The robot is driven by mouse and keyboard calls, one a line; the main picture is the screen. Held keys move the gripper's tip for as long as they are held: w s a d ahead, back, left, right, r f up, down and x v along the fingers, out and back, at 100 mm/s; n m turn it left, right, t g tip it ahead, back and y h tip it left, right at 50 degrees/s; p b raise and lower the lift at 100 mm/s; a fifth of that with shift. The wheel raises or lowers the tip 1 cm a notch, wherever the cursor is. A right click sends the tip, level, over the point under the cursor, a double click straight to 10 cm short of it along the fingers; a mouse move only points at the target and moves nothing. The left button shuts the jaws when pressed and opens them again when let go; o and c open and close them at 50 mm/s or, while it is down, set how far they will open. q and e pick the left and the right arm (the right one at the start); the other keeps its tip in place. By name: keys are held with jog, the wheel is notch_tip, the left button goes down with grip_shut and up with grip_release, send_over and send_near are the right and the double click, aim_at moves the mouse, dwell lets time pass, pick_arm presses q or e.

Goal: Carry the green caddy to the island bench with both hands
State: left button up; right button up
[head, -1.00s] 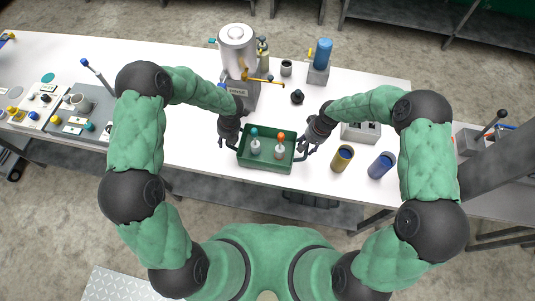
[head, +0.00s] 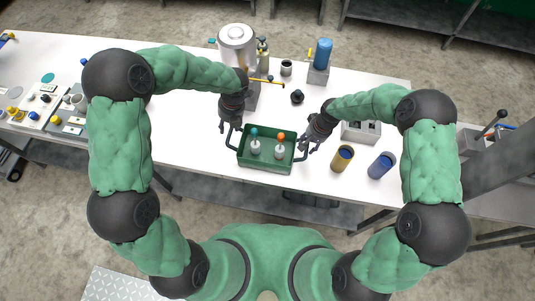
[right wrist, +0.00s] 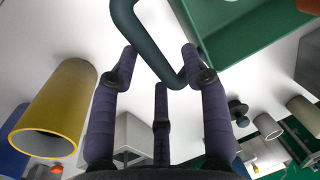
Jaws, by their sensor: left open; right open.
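The green caddy (head: 266,163) sits on the white bench near its front edge. It holds a bottle with a teal top (head: 254,146) and one with an orange top (head: 281,149). Dark handles stick out at both ends. My left gripper (head: 229,127) is open just above and left of the left handle (head: 231,138). My right gripper (head: 307,147) is open at the right handle (head: 301,155). In the right wrist view the handle (right wrist: 150,45) passes between the open fingers, and the caddy's green wall (right wrist: 240,25) shows beyond.
A yellow cup (head: 343,158) and a blue cup (head: 381,165) stand right of the caddy. A grey block (head: 361,132) is behind them. A clear tank (head: 238,48) stands behind my left gripper. A small black knob (head: 297,97) lies behind the caddy.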

notch_tip(320, 180, up, 11)
jog(key=d, duration=0.2)
jog(key=shift+s+f, duration=0.15)
jog(key=shift+f, duration=0.05)
pick_arm(q)
jog(key=shift+s+f, duration=0.1)
pick_arm(e)
jog(key=shift+f, duration=0.1)
dwell(0.3)
